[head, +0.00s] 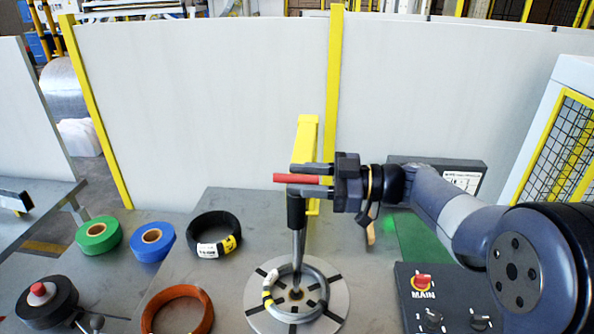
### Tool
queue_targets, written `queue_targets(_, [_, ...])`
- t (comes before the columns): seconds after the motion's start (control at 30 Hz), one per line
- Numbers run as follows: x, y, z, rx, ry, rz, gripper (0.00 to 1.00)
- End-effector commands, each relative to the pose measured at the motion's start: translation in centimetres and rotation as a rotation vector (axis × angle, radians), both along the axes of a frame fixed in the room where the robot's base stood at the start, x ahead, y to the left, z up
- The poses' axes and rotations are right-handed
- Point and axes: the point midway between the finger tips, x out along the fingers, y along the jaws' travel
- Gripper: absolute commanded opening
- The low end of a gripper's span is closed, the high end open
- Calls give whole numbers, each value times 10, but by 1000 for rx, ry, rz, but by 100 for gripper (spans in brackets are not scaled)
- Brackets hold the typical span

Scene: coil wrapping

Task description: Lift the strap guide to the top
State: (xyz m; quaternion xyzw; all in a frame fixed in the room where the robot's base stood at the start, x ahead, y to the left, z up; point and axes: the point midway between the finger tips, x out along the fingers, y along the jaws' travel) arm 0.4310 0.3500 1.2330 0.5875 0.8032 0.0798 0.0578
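The strap guide appears to be the part with a red bar-shaped handle (296,179), in front of a yellow upright post (305,140). A black sleeve and a grey metal rod (298,245) run down below the handle to the round turntable (336,300). A grey wire coil (318,274) lies on the turntable around the foot of the rod. My gripper (311,179) comes from the right, with one finger above and one below the red handle, closed around it. How the guide joins the post is hidden behind the gripper.
A black coil (228,222), a copper-coloured coil (170,296), a green roll (98,245) and a blue roll (152,254) lie on the left. A control box (446,303) with a red knob stands at lower right. Pale panels rise behind.

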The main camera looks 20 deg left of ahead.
Motion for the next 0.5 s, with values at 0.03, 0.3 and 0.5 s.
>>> queue_targets(0.03, [-2,5,1,-1,2,1,38])
queue_targets(0.3, [-4,13,-1,-1,1,-1,38])
queue_targets(0.5, [-4,13,-1,-1,1,-1,33])
